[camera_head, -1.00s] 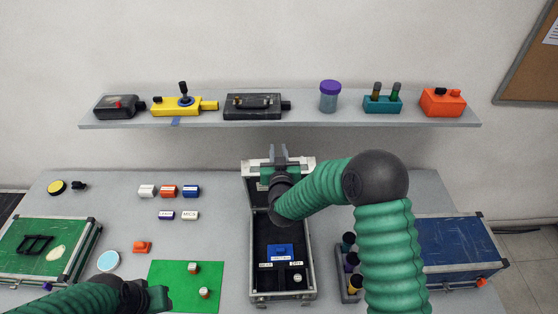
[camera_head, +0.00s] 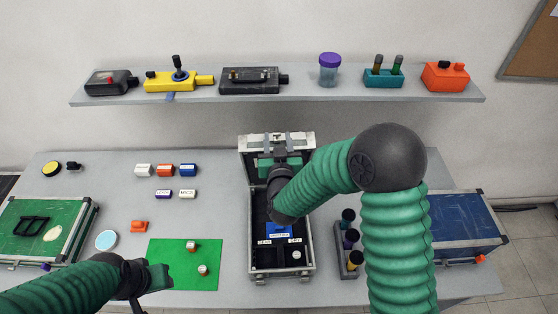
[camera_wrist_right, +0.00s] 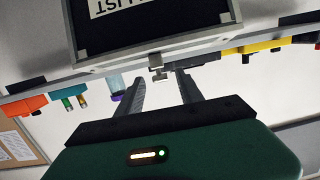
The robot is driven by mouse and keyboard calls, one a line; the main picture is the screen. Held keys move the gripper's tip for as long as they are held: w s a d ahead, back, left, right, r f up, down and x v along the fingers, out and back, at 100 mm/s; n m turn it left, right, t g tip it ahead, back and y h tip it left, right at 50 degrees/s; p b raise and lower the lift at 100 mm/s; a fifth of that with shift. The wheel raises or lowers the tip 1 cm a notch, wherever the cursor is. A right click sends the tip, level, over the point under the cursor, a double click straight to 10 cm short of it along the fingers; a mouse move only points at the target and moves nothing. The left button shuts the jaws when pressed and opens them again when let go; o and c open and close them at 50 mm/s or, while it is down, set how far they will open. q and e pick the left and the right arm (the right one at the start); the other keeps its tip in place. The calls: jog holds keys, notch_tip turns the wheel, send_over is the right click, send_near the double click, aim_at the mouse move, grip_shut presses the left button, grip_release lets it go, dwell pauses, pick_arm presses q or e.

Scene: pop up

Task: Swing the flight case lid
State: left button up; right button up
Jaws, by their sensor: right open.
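The flight case (camera_head: 252,235) stands open on the table, with its metal-edged lid (camera_head: 246,143) raised at the back. In the right wrist view the lid (camera_wrist_right: 110,45) fills the top, with part of a white label showing, and a small latch (camera_wrist_right: 157,66) hangs from its edge. My right gripper (camera_head: 280,143) is at the top of the lid. Its fingers (camera_wrist_right: 158,84) are open and point at the lid edge around the latch; I cannot tell whether they touch. My left gripper (camera_head: 160,277) is over the green mat's left edge; its jaw opening is unclear.
A shelf (camera_head: 300,96) with several devices runs above the table. A blue case (camera_head: 465,222) and a rack of bottles (camera_head: 345,262) stand on the right. A green case (camera_head: 50,228) is at the left. Small blocks lie left of the flight case.

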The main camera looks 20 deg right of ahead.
jog(key=b+v, duration=0.1)
jog(key=v, duration=0.9)
jog(key=shift+b, duration=0.4)
jog(key=shift+w+f, duration=0.15)
